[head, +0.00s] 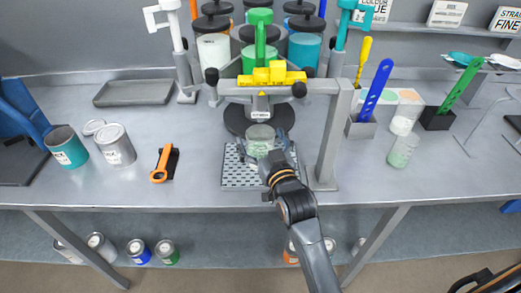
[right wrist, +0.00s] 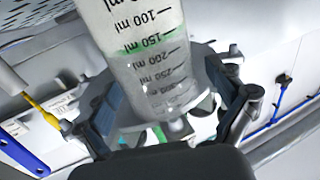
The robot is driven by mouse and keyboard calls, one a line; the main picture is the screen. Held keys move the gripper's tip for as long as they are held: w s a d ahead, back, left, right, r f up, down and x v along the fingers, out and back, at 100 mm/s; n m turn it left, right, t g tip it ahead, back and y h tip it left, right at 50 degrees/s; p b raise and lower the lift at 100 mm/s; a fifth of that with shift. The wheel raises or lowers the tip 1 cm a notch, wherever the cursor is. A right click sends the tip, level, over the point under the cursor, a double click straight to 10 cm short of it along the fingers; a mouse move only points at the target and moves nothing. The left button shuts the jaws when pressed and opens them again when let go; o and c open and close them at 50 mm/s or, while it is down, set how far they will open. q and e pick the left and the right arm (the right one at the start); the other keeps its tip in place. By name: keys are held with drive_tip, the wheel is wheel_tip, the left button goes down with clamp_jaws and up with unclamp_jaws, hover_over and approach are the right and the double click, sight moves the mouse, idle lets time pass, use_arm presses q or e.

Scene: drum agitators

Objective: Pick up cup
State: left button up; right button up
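The cup (head: 261,138) is a clear measuring cup with a pale green tint, standing under the dispenser over the perforated tray (head: 231,176). Its dark millilitre marks fill the middle of the right wrist view (right wrist: 150,60). My right gripper (head: 267,152) reaches in from the front. Its two dark fingers (right wrist: 165,95) lie along both sides of the cup and seem to press on it. The gripper hides the lower part of the cup in the head view. I cannot tell whether the cup touches the tray. My left gripper is not in view.
A grey dispenser frame (head: 328,140) with a yellow block (head: 277,76) stands over the cup, its upright close to my right arm. A second clear cup (head: 402,152) stands to the right. Paint cans (head: 115,146) and an orange-handled tool (head: 160,168) are left.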

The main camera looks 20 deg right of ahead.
drive_tip(key=c, duration=1.1)
drive_tip(key=shift+c, duration=1.3)
drive_tip(key=shift+r, duration=0.1)
